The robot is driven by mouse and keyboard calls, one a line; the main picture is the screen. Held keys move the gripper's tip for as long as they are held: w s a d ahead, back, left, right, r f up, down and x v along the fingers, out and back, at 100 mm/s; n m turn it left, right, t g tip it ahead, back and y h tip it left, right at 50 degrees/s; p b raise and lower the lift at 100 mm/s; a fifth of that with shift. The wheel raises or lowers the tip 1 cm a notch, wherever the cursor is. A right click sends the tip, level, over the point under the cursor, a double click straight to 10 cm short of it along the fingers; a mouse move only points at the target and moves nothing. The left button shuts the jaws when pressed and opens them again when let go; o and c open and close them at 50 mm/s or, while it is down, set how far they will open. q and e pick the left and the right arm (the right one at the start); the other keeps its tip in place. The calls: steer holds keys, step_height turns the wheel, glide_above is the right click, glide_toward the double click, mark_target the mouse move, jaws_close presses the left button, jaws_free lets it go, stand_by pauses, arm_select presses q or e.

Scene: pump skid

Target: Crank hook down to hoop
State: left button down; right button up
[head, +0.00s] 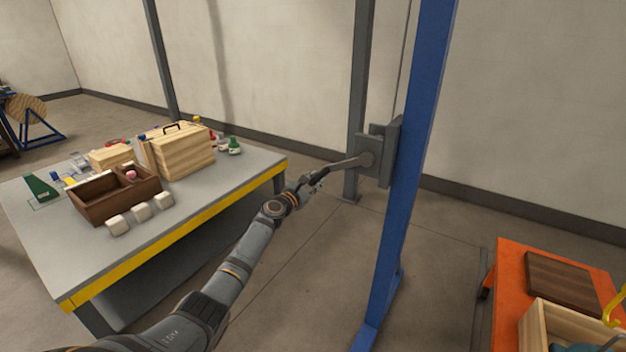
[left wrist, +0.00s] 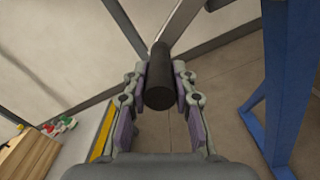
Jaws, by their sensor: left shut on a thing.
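The winch crank (head: 345,164) is a grey arm that runs left from the grey winch box (head: 374,156) on the blue post. My left gripper (head: 312,184) is shut on its handle. In the left wrist view the dark round handle (left wrist: 159,92) sits between the two fingers of my left gripper (left wrist: 160,85). A yellow curved piece, which looks like the hook (head: 613,310), shows at the right edge above a wooden crate (head: 540,328). A teal thing (head: 572,348) is partly visible in the crate. I cannot make out a hoop. My right gripper is out of view.
A blue post (head: 410,160) stands right of my left arm. A grey workbench (head: 225,190) with a yellow edge holds a toolbox (head: 185,155), a brown tray (head: 100,205) and white blocks (head: 142,212). An orange table (head: 508,275) bears the crate and a brown board (head: 562,280).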

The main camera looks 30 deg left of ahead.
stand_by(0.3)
arm_select(q)
steer(key=c, duration=1.1)
jaws_free()
steer(key=shift+d, duration=0.1)
steer(key=s, duration=0.7)
steer(key=shift+s, duration=0.25)
